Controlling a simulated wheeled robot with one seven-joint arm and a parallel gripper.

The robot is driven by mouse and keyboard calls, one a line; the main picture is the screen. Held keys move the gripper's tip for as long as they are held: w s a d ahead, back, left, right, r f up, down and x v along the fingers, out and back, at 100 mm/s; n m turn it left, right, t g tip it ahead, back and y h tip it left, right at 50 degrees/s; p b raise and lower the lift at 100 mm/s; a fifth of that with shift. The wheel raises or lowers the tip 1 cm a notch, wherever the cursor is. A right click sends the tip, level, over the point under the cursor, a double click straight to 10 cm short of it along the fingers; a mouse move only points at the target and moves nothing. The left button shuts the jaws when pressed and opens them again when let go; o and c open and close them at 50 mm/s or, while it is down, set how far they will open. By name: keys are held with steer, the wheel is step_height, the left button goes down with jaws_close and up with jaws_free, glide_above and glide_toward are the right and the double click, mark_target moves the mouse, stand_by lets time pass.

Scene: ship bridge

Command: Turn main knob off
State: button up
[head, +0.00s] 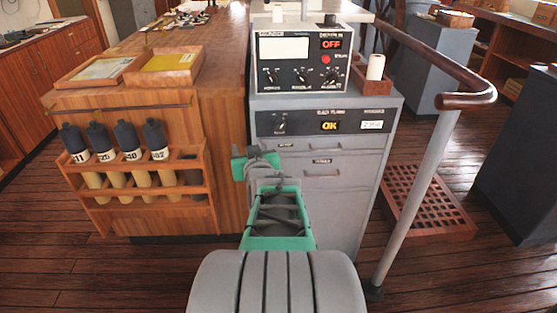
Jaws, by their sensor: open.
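A grey control console (325,75) stands ahead with a white blank screen and a red "OFF" display (331,44). A row of black knobs sits under the screen: left knob (270,76), middle knob (302,76) and right knob (332,77). The labels are too small to read, so I cannot tell which is the main knob. My gripper (257,165), green and grey, is open in front of the cabinet drawers, below the knobs and apart from them.
A wooden rack (140,190) with several dark-capped bottles is on the left, below two trays on the wooden counter (190,40). A handrail (420,190) stands close on the right beside a red grating (425,205). A white cylinder (375,67) stands beside the console.

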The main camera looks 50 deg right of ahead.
mark_target(280, 129)
steer(key=s+d+m+h+b, duration=0.1)
steer(key=s+d+m+h, duration=0.1)
steer(key=s+d+h, duration=0.35)
steer(key=shift+y, duration=0.65)
steer(key=x, duration=0.5)
steer(key=s+d+x, duration=0.1)
steer(key=x, duration=0.2)
steer(key=shift+w+d, duration=0.15)
steer(key=shift+d, duration=0.1)
steer(key=shift+c, duration=0.4)
jaws_close()
